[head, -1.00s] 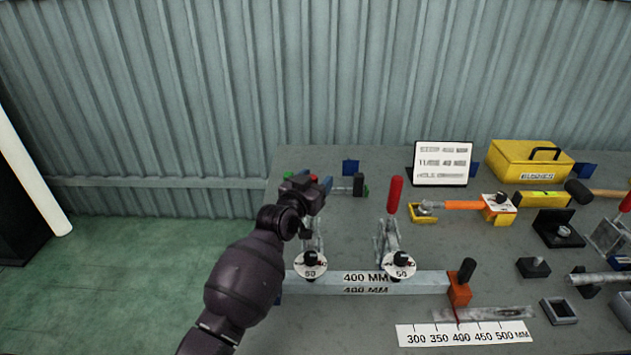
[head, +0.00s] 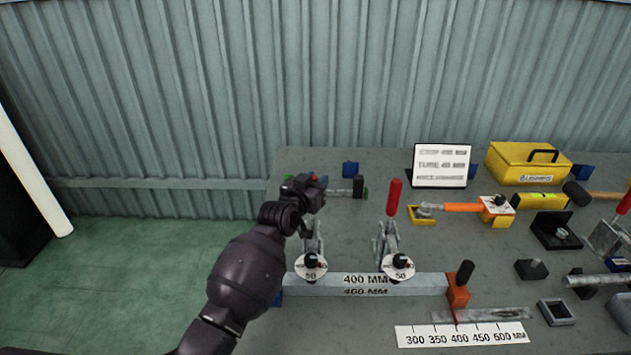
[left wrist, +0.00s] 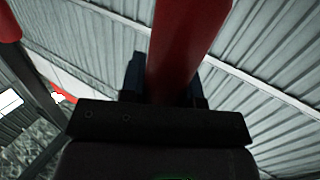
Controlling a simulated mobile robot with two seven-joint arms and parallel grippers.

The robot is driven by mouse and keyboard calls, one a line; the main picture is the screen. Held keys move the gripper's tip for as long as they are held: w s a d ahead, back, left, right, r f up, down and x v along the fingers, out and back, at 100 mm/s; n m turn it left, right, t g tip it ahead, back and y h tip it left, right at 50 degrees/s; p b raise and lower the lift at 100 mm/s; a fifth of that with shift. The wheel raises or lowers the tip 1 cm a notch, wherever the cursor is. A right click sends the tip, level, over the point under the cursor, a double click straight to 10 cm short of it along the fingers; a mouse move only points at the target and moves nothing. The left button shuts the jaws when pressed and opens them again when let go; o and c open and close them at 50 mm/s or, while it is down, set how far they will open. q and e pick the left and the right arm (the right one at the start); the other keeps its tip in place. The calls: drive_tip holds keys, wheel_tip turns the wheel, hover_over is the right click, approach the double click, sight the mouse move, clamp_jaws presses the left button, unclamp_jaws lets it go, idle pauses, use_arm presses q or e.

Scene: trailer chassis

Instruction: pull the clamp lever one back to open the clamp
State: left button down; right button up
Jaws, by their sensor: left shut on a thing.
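Two toggle clamps stand behind the grey 400 MM bar (head: 425,284). The left clamp (head: 313,240) is at my left gripper (head: 314,186), and the right clamp (head: 389,240) has its red lever (head: 394,197) upright. My left gripper is shut on a red lever (left wrist: 188,45), which rises between the fingers in the left wrist view. In the head view the gripper hides nearly all of that lever; only a bit of red shows at its top. Each clamp has a round white 50 disc with a black knob over the bar. My right gripper is not in view.
An orange stop (head: 458,291) with a black handle sits at the bar's right end. A white ruler (head: 465,335) lies in front. A sign (head: 441,166), a yellow box (head: 528,164) and an orange-handled tool (head: 462,206) are farther back.

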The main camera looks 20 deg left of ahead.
use_arm(q)
drive_tip(key=w+a+f+n+g+b, duration=0.2)
drive_tip(key=w+a+f+n+g, duration=0.1)
drive_tip(key=w+f+g, duration=0.5)
drive_tip(key=shift+w+g, duration=0.6)
drive_tip(key=shift+w, duration=0.7)
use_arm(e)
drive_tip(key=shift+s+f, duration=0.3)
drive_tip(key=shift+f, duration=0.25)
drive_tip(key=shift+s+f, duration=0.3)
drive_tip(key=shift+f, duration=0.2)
use_arm(q)
drive_tip(key=c, duration=1.2)
unclamp_jaws()
drive_tip(key=o, duration=0.4)
drive_tip(key=shift+w+f, duration=0.1)
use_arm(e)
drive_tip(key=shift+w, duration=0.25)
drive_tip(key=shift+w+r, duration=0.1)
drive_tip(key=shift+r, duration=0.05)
